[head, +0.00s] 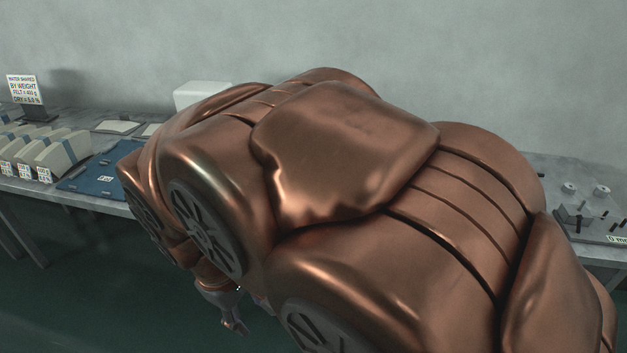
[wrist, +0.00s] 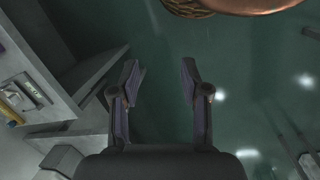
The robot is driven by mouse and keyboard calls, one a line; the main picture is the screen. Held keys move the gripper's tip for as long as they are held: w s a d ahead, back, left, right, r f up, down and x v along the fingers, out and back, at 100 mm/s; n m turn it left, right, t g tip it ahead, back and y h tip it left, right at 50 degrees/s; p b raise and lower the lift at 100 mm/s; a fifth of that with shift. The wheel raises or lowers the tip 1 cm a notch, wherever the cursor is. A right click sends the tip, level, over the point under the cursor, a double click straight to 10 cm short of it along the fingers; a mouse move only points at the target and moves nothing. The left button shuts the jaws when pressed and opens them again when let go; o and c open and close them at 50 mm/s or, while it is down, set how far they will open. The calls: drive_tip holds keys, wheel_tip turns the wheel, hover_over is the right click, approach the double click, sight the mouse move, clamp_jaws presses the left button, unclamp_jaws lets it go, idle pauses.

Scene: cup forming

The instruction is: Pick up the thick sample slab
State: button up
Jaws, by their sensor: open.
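Several pale slabs (head: 50,152) with small labels stand tilted in a row at the left of the bench in the head view. I cannot tell which is the thick sample slab; the label print is too small. My gripper (head: 236,326) hangs low in front of the bench in the head view, below my copper-coloured arm and away from the slabs. In the wrist view my gripper (wrist: 158,84) is open, with nothing between its fingers and dark green floor beyond. My arm hides the middle of the bench.
A blue mat (head: 90,181) with a label lies right of the slabs. Flat pale pieces (head: 118,127) lie behind it. A sign (head: 23,90) stands at far left. A white box (head: 200,95) is partly hidden by my arm. A base with pegs (head: 590,222) sits at right.

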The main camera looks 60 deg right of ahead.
drive_tip(key=w+d+f+n+h+b, duration=0.1)
drive_tip(key=w+d+n+h+b, duration=0.2)
drive_tip(key=d, duration=0.7)
drive_tip(key=w+d+f+n+h+b, duration=0.1)
drive_tip(key=w+d+n+h+b, duration=0.3)
drive_tip(key=d, duration=0.6)
drive_tip(key=w+d+f+h+b, duration=0.1)
drive_tip(key=w+d+b, duration=0.1)
drive_tip(key=w+d, duration=0.6)
drive_tip(key=w+d+f+n+h+b, duration=0.1)
drive_tip(key=w+d+f+n, duration=0.1)
drive_tip(key=d, duration=0.3)
drive_tip(key=w+d+f+n+h+b, duration=0.1)
drive_tip(key=w+d+f+n+b, duration=0.1)
drive_tip(key=d+n, duration=0.2)
drive_tip(key=w+d+f+n+h+b, duration=0.1)
drive_tip(key=w+d+f+n+b, duration=0.1)
drive_tip(key=d, duration=0.4)
drive_tip(key=shift+d+f+n+t+h, duration=0.3)
drive_tip(key=shift+f+n+t, duration=0.1)
drive_tip(key=shift+n, duration=0.5)
drive_tip(key=shift+w+r+b+x, duration=0.15)
drive_tip(key=shift+x, duration=1.8)
drive_tip(key=shift+w+r+b+x, duration=0.1)
drive_tip(key=shift+b+x, duration=0.05)
drive_tip(key=shift+x, duration=1.8)
drive_tip(key=c, duration=0.8)
